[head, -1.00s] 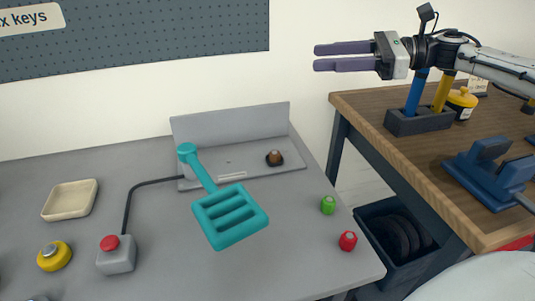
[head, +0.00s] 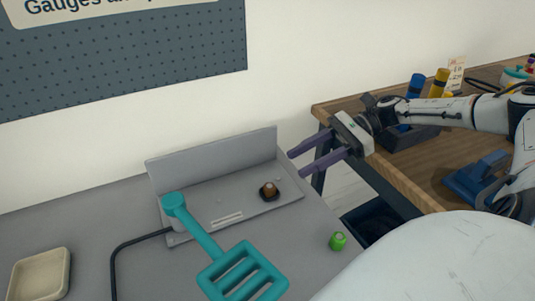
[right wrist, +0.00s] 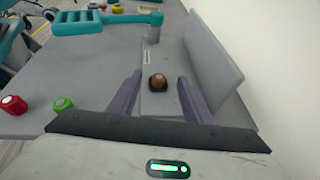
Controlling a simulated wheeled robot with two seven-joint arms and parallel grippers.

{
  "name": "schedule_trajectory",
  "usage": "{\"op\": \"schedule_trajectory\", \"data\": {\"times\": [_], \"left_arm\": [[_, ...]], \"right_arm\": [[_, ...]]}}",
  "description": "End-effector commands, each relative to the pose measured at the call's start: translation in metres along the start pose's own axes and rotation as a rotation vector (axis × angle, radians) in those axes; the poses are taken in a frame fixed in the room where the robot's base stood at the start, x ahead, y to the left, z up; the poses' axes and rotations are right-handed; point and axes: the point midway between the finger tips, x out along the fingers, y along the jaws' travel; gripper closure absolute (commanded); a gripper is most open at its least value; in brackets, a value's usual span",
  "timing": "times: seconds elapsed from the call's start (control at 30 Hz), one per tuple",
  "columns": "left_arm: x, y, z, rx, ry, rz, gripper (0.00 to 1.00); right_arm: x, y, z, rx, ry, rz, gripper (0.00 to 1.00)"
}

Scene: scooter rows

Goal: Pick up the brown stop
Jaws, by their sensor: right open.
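The brown stop (head: 269,189) is a small dark brown piece with a lighter top. It sits on the grey tray (head: 215,203) near its right end, in front of the upright back panel (head: 215,160). My right gripper (head: 290,164) is open and empty, above and to the right of the stop in the head view. In the right wrist view the brown stop (right wrist: 157,81) shows between the two purple fingers, beyond their tips and apart from them. My left gripper is not in view.
A teal slotted paddle (head: 243,272) stands at the tray's left front. A green stop (head: 338,241) lies at the table's right edge, and a red one (right wrist: 14,104) shows in the right wrist view. The wooden bench (head: 410,185) is on the right.

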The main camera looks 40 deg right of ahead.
Motion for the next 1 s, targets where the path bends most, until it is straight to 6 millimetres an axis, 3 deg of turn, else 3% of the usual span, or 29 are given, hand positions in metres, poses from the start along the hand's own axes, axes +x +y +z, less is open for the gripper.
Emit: {"op": "schedule_trajectory", "data": {"times": [0.17,0.43,0.7,1.0], "left_arm": [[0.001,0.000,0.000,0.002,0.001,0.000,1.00],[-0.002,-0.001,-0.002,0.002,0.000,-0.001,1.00],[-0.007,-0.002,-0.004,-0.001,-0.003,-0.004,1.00],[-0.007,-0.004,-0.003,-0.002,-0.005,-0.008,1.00]], "right_arm": [[0.012,-0.001,-0.028,-0.001,-0.002,-0.001,0.55],[0.034,0.000,-0.025,-0.003,-0.003,0.001,0.55],[0.076,-0.001,-0.024,-0.003,-0.003,0.000,0.55],[0.086,-0.001,-0.026,-0.002,0.000,-0.002,0.55]]}}
